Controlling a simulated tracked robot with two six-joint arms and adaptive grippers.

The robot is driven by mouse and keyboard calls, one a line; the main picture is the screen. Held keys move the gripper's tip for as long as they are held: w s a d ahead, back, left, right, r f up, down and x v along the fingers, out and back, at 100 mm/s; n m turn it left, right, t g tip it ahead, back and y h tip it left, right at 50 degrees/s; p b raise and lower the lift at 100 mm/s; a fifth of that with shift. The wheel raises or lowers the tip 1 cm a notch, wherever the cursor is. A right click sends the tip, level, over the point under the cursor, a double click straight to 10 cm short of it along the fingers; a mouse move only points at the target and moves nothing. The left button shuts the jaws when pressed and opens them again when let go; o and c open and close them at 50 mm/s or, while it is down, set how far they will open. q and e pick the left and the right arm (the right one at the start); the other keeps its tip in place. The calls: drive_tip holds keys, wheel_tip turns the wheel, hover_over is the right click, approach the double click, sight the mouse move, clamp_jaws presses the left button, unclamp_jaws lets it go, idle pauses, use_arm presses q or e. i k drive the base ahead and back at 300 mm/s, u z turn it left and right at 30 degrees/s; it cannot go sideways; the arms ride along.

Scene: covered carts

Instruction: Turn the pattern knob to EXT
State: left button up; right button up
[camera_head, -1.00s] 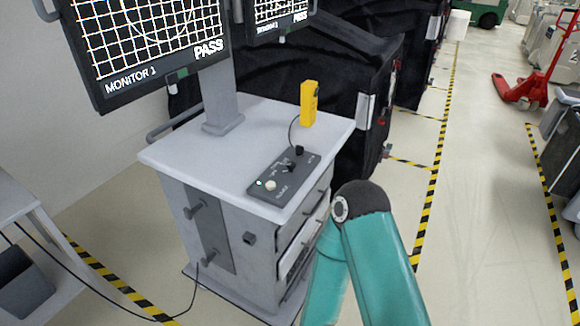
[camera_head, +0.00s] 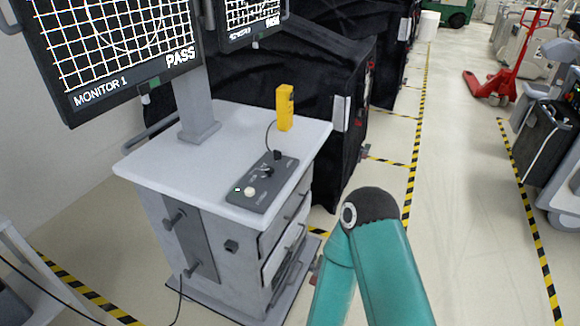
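A dark grey control box (camera_head: 257,201) lies on the light grey top of a cart (camera_head: 160,158). It carries a small black knob (camera_head: 267,170) near its middle, a pale round button (camera_head: 249,191) and a small lit indicator at its near left end. A black plug with a cable stands at its far end. The labels are too small to read, so I cannot tell the knob's setting. A teal link of my own arm rises at the lower middle, right of the cart. Neither gripper is in view.
A yellow handheld device (camera_head: 284,108) stands at the cart's back edge. Monitor 1 (camera_head: 110,50) reads PASS on a post above the cart. Black-covered carts (camera_head: 300,90) stand behind. A clear floor aisle with striped tape runs at right, with a red pallet jack (camera_head: 510,70).

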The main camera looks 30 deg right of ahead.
sight(269, 172)
drive_tip(key=u, duration=0.9)
drive_tip(key=i, duration=0.15)
drive_tip(key=z, duration=2.85)
drive_tip(key=i, duration=0.4)
drive_tip(key=u, duration=0.45)
drive_tip(key=k, duration=0.8)
drive_tip(key=z, duration=0.2)
drive_tip(key=i, duration=0.8)
drive_tip(key=u, duration=0.1)
